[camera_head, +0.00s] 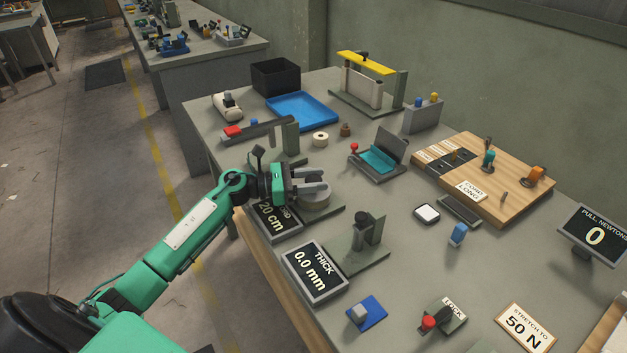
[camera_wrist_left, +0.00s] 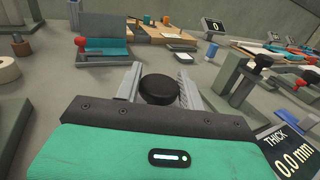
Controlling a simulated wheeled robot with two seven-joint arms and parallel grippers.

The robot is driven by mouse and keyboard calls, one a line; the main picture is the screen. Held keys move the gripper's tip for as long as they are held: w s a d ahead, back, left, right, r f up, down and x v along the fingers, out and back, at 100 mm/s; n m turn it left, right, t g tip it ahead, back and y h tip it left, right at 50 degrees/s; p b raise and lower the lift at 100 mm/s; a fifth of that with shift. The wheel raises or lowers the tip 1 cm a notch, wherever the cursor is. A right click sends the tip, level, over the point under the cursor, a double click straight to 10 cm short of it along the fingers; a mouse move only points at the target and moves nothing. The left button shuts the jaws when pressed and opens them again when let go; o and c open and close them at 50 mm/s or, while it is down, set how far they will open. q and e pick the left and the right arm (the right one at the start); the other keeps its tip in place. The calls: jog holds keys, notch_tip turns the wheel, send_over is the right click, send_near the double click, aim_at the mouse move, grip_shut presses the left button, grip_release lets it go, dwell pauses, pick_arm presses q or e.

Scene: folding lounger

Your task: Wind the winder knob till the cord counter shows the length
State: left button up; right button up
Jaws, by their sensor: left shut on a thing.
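My left gripper (camera_head: 312,187) reaches over the cord winder at the table's near left edge. Its jaws are shut on the black winder knob (camera_wrist_left: 158,90), which sits between the two fingers in the left wrist view. In the head view the gripper hides the knob. My right gripper is not in view.
The thickness display (camera_head: 314,272) reads 0.0 mm, beside a gauge on a green plate (camera_head: 365,250). A blue tray (camera_head: 302,110), a cream tape roll (camera_head: 320,139) and a small teal-seated lounger (camera_head: 378,160) lie behind. A wooden board (camera_head: 510,180) bears a card reading CORD LONG.

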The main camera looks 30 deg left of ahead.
pick_arm(q)
jog(key=o, duration=0.9)
jog(key=shift+o, duration=0.2)
jog(key=shift+s+a, duration=0.15)
jog(key=b, duration=0.3)
send_over(260, 204)
jog(key=shift+w+d, duration=0.3)
jog(key=shift+s+a, duration=0.3)
jog(key=shift+a, duration=0.05)
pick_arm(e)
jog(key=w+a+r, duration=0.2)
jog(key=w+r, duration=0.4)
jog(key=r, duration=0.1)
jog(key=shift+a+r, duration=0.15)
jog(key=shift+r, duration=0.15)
